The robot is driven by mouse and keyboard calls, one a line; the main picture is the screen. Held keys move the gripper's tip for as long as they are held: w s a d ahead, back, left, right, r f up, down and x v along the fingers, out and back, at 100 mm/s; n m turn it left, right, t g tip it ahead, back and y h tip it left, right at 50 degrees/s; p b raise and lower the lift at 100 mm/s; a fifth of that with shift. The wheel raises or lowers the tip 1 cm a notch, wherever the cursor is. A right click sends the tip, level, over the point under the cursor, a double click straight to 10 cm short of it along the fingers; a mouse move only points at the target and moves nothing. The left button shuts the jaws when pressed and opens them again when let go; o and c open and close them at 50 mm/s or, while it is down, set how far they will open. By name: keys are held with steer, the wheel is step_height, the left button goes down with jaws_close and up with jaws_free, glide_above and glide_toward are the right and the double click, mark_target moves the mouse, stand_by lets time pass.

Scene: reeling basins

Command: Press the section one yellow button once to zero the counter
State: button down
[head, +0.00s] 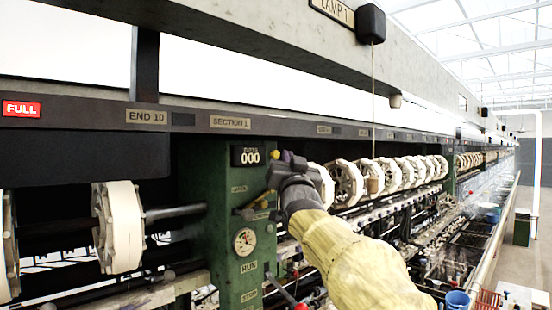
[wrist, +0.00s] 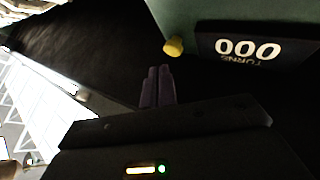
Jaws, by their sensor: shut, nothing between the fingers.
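The yellow button (head: 275,155) sits on the green section one post (head: 222,180), just right of the turns counter (head: 250,156), which reads 000. In the wrist view the yellow button (wrist: 174,46) sticks out from the green face beside the counter (wrist: 240,47), which appears upside down. My gripper (wrist: 158,72) is shut and empty, its fingertips a little short of the button in the picture; I see no contact. In the head view my gripper (head: 283,160) is close to the button's right side and below it.
A "SECTION 1" plate (head: 230,122) is on the beam above. Levers, a dial (head: 244,241) and RUN (head: 249,267) and STOP labels are lower on the post. White reels (head: 392,172) run off to the right. A cord with a wooden handle (head: 375,186) hangs near my arm.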

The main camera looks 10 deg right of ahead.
steer(key=s+d+b, duration=0.1)
steer(key=s, duration=0.1)
steer(key=s+d+b, duration=0.1)
steer(key=b, duration=0.1)
steer(key=shift+s+d, duration=0.3)
steer(key=shift+s, duration=0.05)
steer(key=shift+w, duration=0.1)
stand_by(0.6)
